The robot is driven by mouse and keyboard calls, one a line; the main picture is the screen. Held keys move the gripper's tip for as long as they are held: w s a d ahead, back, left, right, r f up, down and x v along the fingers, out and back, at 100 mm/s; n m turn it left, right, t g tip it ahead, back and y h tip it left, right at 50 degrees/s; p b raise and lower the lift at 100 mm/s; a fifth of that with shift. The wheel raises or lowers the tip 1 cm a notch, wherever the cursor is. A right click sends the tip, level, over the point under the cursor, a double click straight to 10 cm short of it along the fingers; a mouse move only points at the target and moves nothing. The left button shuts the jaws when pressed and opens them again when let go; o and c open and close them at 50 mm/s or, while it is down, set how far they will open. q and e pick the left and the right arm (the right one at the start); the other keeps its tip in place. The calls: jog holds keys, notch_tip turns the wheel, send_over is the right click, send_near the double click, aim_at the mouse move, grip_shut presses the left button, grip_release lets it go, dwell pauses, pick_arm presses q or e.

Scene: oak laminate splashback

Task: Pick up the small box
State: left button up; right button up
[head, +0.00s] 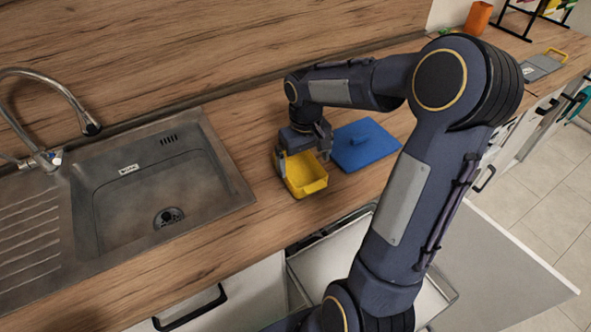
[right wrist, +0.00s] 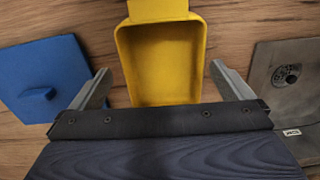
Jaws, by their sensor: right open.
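The small box (head: 304,174) is a yellow open-topped container on the wooden counter, just right of the sink. It also shows in the right wrist view (right wrist: 162,65), upright and empty, with a flat tab at its far end. My right gripper (head: 306,158) is over the box in the head view. In the right wrist view its two fingers (right wrist: 163,90) are spread wide, one on each side of the box, with gaps between fingers and walls. The near end of the box is hidden behind the gripper body. My left gripper is not in view.
A blue lid-like plate (head: 365,145) with a raised handle lies right of the box. A steel sink (head: 150,190) with a tap (head: 60,90) is at left. Below the counter, an open drawer (head: 335,265) sticks out. An orange cup (head: 478,18) stands far back.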

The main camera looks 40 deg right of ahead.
aim_at(303, 180)
notch_tip(303, 180, down, 4)
jog(key=shift+a+f, duration=0.1)
jog(key=shift+a, duration=0.05)
jog(key=shift+c, duration=0.4)
jog(key=c, duration=0.7)
jog(key=shift+c, duration=0.2)
